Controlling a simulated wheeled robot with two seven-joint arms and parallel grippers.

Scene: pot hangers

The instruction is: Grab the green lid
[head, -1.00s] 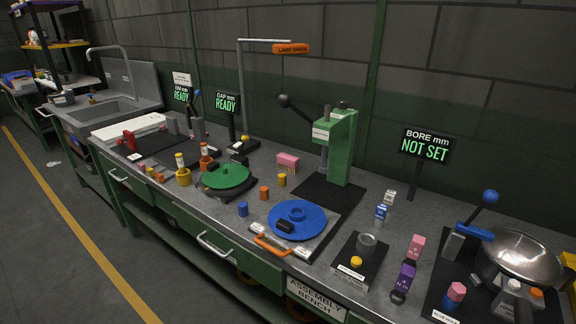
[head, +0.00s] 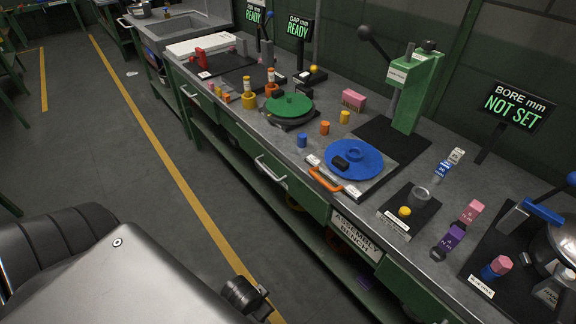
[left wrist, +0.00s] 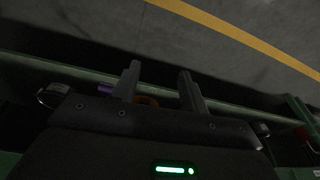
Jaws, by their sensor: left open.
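The green lid (head: 289,105) is a flat round disc with a small knob. It lies on a dark stand on the workbench, near the middle of the head view. In the left wrist view my left gripper (left wrist: 160,78) is open, with two dark fingers apart and nothing between them. That view shows the floor and the bench's lower side, and the lid is not in it. In the head view my own arm parts fill the lower left, well apart from the lid, and no gripper fingers show there. My right gripper is not in view.
A blue disc (head: 354,160) lies right of the lid, with an orange handle (head: 325,180) in front. Blue (head: 302,140), orange (head: 325,128) and yellow (head: 345,117) cylinders stand between. A green press (head: 414,95) stands behind. Open floor (head: 110,150) lies left of the bench.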

